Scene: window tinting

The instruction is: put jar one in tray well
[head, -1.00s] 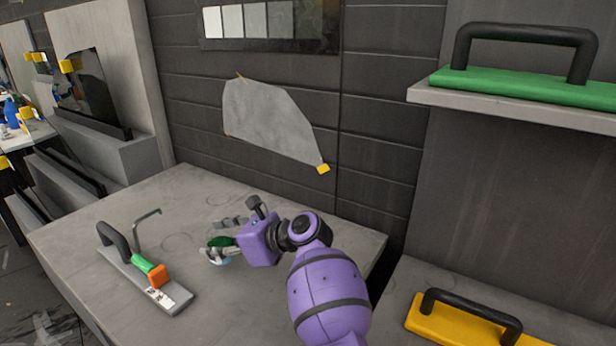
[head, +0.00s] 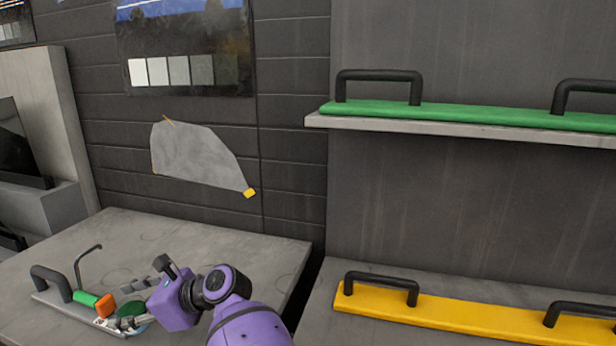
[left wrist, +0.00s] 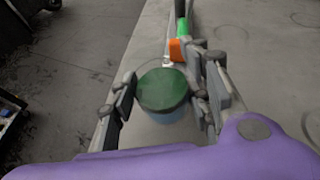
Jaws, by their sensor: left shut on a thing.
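My left gripper (head: 132,308) is shut on a jar with a dark green lid (head: 131,310). In the left wrist view the jar (left wrist: 163,97) sits upright between the fingers, with a pale bluish body under the lid. The grey tray (head: 72,311) with a black handle lies on the grey table at the lower left. An orange block (head: 104,305) and a green piece (head: 86,299) are on the tray, close beside the jar. The jar's base and any tray well are hidden or too small to tell. My right gripper is not in view.
A thin bent metal rod (head: 82,264) stands by the grey tray. A green tray (head: 450,114) lies on the upper right shelf, and a yellow tray (head: 450,315) on the lower right surface. The grey table (head: 210,240) is bare toward the wall.

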